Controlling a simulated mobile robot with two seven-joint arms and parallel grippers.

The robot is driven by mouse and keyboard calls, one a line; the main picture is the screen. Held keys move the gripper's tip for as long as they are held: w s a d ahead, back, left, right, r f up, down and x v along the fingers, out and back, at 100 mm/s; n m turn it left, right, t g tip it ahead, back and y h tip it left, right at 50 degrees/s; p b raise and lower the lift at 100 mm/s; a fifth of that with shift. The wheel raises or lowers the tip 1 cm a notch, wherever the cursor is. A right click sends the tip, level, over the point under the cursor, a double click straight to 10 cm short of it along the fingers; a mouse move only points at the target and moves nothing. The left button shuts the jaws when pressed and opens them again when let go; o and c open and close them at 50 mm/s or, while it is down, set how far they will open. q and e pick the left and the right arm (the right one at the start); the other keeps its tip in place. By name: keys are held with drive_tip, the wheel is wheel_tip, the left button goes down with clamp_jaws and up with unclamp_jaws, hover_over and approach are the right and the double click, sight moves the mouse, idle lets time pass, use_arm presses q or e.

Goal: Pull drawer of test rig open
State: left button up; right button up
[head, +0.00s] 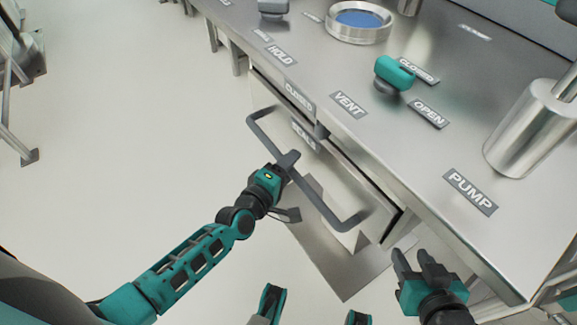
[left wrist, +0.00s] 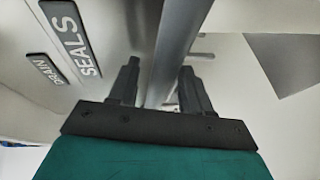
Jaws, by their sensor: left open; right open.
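The test rig's drawer (head: 352,178) has a grey front with a "SEALS" label (head: 304,134), which also shows in the left wrist view (left wrist: 70,35). A long grey bar handle (head: 318,203) stands out from the front. My left gripper (head: 287,170) is open at the middle of the handle. In the left wrist view the bar (left wrist: 178,40) passes between its two spread fingers (left wrist: 158,75). Whether a finger touches the bar cannot be told. My right gripper (head: 414,259) is open and empty near the rig's front right corner, apart from the handle.
The steel rig top (head: 330,70) carries a teal valve knob (head: 394,72), a round blue-centred port (head: 358,20) and a steel cylinder (head: 530,125) by the "PUMP" label (head: 470,190). The pale floor (head: 130,130) left of the rig is clear.

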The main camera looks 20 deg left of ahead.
use_arm(q)
drive_tip(key=shift+c, duration=0.5)
clamp_jaws()
use_arm(e)
drive_tip(key=shift+f, duration=0.2)
drive_tip(key=shift+d, duration=0.1)
